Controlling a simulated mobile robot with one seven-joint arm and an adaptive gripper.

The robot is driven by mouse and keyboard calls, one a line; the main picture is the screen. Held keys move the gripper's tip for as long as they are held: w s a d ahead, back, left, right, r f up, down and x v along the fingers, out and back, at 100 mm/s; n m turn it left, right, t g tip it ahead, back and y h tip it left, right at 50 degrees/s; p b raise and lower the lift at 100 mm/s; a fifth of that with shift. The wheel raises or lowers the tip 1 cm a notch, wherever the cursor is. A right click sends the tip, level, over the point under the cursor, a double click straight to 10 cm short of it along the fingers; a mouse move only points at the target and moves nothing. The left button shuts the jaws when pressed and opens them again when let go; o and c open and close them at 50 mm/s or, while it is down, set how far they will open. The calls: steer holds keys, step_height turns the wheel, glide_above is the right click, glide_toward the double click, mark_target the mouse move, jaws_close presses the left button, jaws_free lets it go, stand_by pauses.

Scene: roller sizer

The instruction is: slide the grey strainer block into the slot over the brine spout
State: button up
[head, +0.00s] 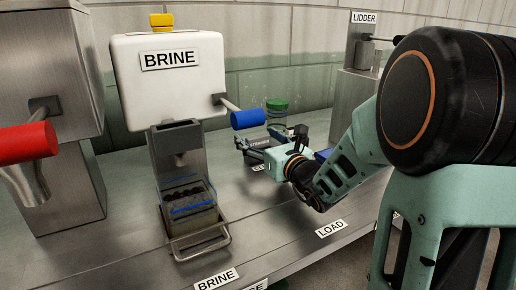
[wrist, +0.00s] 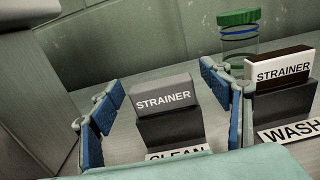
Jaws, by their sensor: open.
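The grey strainer block (wrist: 162,93), labelled STRAINER, sits on a dark stand behind the CLEAN label in the wrist view. My gripper (wrist: 160,82) is open, with one blue-padded finger on each side of the block. The fingers look apart from it, but exact contact is hard to judge. In the head view my gripper (head: 268,152) is low over the bench, right of the brine machine, and largely hides the block. The slot (head: 177,128) is an open-topped grey holder on the brine machine (head: 168,85), above the brine spout (head: 181,158); it looks empty.
A second strainer (wrist: 281,70), white-faced with a brown edge, sits at right behind the WASH label. A green-lidded jar (wrist: 239,35) stands behind. A blue-handled lever (head: 248,119) sticks out beside the slot. A clear tub (head: 188,208) sits below the spout.

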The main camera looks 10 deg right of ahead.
steer(key=c, duration=1.3)
step_height(320, 180, up, 28)
steer(key=p, duration=0.9)
